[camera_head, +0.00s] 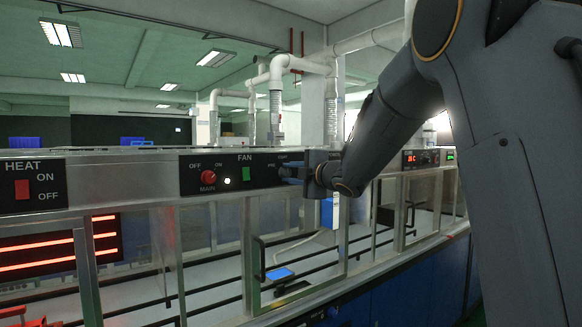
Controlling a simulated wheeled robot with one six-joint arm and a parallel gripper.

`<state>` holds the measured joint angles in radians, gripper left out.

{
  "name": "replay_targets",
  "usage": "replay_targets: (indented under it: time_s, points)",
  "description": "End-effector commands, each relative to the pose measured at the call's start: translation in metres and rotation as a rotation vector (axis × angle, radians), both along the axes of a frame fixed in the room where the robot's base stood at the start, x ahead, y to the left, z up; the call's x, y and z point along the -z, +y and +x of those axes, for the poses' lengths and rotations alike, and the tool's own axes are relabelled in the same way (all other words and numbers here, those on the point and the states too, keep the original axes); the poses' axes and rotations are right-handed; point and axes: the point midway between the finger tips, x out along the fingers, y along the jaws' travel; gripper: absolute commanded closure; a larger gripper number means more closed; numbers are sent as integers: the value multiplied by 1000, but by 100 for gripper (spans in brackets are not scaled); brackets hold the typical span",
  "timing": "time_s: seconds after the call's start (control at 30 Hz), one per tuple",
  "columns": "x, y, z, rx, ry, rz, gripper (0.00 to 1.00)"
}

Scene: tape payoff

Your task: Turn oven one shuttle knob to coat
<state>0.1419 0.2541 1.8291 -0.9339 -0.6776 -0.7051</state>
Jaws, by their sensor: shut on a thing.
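A black control panel (236,171) is on the front of the long metal oven housing. It carries a red MAIN knob (208,177) marked OFF and ON, a small white light and a green FAN switch (245,174). My gripper (292,173) is at the panel's right end, shut on a knob there.
A HEAT panel (33,187) with a red switch is at the far left. Glowing red heater bars (40,252) show behind the lower opening. A door frame with a black handle (262,258) stands below the gripper. A second panel (421,158) with a red display is right of my arm.

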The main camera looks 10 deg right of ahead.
Motion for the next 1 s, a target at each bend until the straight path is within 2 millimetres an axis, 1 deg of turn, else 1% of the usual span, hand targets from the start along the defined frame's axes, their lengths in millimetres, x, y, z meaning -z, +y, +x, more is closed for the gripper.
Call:
replay_targets:
  time_s: [0.2,0.4,0.9,0.93,1.0]
  points:
    - [0,0,0,0,48,97,97]
    - [2,0,0,0,69,143,97]
    - [3,0,0,1,76,155,97]
    - [3,0,0,1,76,155,70]
    - [2,0,0,0,75,155,58]
